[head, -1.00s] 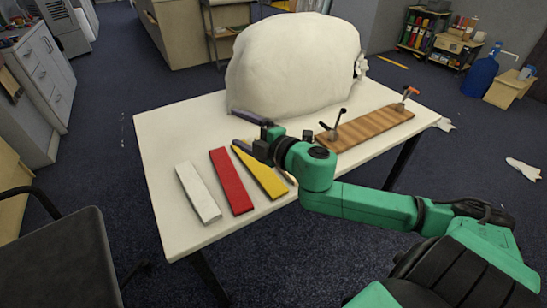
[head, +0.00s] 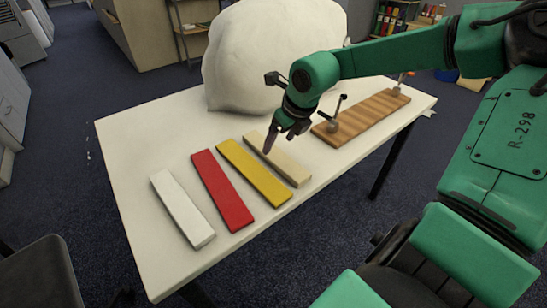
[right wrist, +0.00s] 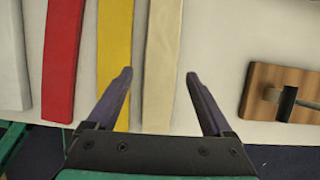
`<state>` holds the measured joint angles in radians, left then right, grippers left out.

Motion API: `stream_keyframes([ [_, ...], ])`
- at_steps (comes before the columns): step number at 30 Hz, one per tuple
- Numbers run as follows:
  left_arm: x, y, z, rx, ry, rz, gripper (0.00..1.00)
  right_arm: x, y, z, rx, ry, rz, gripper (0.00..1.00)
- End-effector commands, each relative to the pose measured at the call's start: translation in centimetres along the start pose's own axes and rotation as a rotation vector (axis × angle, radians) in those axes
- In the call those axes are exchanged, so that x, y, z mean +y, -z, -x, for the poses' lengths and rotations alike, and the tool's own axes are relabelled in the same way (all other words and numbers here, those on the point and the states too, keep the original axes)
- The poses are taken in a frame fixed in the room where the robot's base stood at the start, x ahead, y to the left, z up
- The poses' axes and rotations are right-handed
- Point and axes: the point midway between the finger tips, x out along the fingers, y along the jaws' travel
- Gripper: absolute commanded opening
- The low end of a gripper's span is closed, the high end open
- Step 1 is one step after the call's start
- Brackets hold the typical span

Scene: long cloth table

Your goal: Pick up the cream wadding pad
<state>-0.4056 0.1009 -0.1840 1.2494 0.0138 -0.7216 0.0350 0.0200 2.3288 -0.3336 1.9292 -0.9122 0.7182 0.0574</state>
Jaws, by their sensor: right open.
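The cream wadding pad (head: 283,164) is a flat, pale beige strip on the white table, right of the yellow strip in the head view. My right gripper (head: 283,145) is over the pad's far part in the head view and hides some of it. In the right wrist view the pad (right wrist: 161,70) runs lengthwise between the two open fingers of the right gripper (right wrist: 158,75). The fingers are apart and hold nothing. The height of the fingertips above the pad is hard to tell. My left gripper is not in view.
A yellow strip (head: 254,173), a red strip (head: 222,190) and a white strip (head: 182,208) lie left of the pad. A wooden board with clamps (head: 365,115) lies to the right. A large white bulky mass (head: 265,60) stands behind. The table's (head: 130,150) left part is clear.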

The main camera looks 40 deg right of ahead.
Motion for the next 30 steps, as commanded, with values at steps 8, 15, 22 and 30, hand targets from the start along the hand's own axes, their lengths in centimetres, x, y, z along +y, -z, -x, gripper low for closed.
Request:
stream_keyframes([
  [8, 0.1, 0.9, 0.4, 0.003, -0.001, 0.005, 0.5, -0.3, 0.3, -4.8, 0.003, -0.001, 0.0, 0.85],
  [15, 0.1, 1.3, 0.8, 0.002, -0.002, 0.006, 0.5, -0.3, 0.1, -5.7, -0.003, -0.002, -0.001, 0.85],
  [22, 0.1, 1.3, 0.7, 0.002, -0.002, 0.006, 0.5, -0.2, 0.1, -5.7, -0.002, -0.002, -0.001, 0.2],
  [30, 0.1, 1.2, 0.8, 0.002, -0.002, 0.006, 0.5, -0.2, 0.1, -5.5, -0.002, -0.002, -0.001, 0.16],
])
